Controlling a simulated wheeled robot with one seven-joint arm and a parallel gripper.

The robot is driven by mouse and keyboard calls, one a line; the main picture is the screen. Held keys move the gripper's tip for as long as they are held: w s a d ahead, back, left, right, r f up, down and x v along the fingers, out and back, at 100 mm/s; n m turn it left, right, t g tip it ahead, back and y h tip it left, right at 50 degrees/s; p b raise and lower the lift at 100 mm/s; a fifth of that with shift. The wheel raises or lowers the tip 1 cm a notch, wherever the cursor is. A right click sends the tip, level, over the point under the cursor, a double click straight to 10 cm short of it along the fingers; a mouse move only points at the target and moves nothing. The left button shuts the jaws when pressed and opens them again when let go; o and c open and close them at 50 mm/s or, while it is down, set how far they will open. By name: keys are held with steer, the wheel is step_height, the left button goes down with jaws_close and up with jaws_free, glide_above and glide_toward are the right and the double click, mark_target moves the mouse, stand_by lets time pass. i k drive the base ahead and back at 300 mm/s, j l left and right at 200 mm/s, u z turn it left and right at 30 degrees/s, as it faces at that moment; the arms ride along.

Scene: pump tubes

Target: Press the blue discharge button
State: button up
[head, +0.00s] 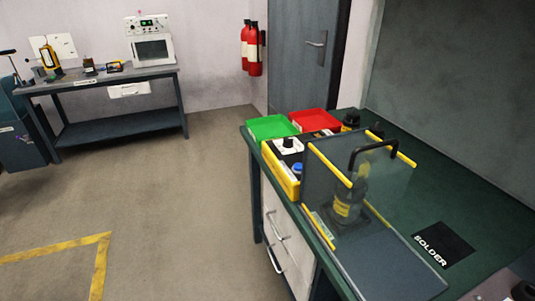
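A small blue round cap (298,168), which looks like the blue button, sits at the right end of a yellow-edged box (281,174) on the green bench. A white panel with a black knob (288,146) is on the same box, just behind it. A clear guard with yellow edges and a black handle (373,149) stands immediately to the right, over a black and yellow device (347,204). The lower part of the blue cap is partly hidden by the box and guard. My gripper's fingers do not show.
Green (271,127) and red (314,122) trays stand behind the box. A dark SOLDER mat (443,244) lies on the right of the green bench (480,212). The floor (190,210) left of the bench is open. Another workbench (110,77) stands at the far wall.

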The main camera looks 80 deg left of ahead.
mark_target(298, 166)
steer(key=u, duration=2.2)
